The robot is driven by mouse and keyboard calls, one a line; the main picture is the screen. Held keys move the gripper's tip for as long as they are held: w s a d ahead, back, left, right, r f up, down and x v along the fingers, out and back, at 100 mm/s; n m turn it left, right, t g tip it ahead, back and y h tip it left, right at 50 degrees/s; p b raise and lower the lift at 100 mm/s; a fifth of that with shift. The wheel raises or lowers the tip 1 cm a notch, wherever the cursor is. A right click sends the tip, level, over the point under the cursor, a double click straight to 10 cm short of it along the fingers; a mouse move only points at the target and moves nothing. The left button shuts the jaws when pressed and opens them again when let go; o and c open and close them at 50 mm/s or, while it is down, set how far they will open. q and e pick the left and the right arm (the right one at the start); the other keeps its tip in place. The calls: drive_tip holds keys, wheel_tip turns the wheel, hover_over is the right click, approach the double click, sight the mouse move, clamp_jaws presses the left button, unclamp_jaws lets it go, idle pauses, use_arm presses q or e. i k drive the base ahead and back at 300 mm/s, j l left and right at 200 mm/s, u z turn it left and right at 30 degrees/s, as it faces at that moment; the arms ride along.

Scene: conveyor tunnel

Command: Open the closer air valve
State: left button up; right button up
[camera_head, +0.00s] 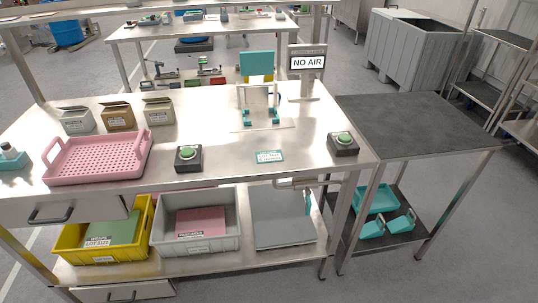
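A metal pipe (293,183) runs roughly level just under the front right edge of the near steel table. A teal lever handle (308,203) hangs down from its right end, about crosswise to the pipe; this looks like the closer air valve. A sign on a stand (307,63) at the back right of the tabletop reads "NO AIR". No other valve can be made out clearly. Neither of my grippers is in view.
The near table (225,115) carries a pink perforated tray (100,158), small boxes, two green push buttons and a teal-and-white fixture (262,118). Yellow and grey bins stand on its lower shelf. A dark-topped side table (415,122) adjoins on the right.

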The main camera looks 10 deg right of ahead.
sight(308, 191)
drive_tip(key=i+j+u, duration=0.1)
drive_tip(key=j+u, duration=0.15)
drive_tip(key=j, duration=0.15)
drive_tip(key=i+j+u, duration=0.25)
drive_tip(key=j, duration=0.15)
drive_tip(key=k+z, duration=0.15)
drive_tip(key=z, duration=1.35)
